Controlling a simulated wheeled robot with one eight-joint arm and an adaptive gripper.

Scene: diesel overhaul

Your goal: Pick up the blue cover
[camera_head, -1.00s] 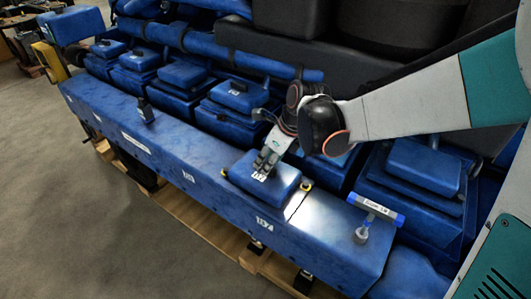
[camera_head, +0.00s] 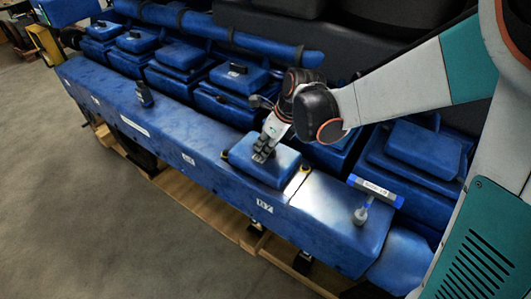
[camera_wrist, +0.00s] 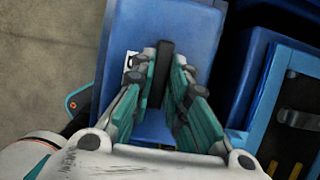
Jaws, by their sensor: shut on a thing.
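The blue cover (camera_head: 276,165) is a padded-looking block with rounded edges on top of the long blue housing (camera_head: 330,222). It seems to rest there; I see no clear gap under it. My gripper (camera_head: 262,154) comes down on the cover from above. In the wrist view the cover (camera_wrist: 190,25) fills the upper middle, with a black bar-shaped handle (camera_wrist: 166,60) on it. The gripper fingers (camera_wrist: 164,78) stand on both sides of this handle and are shut on it. A white label (camera_wrist: 130,62) shows beside the handle, partly hidden by the left finger.
A blue-and-white labelled marker-like bar (camera_head: 376,190) and a small grey fitting (camera_head: 361,214) are on the housing at right. A small black part (camera_head: 144,95) stands farther left. Blue engine blocks (camera_head: 230,95) line the back. Open floor (camera_head: 70,190) lies at left.

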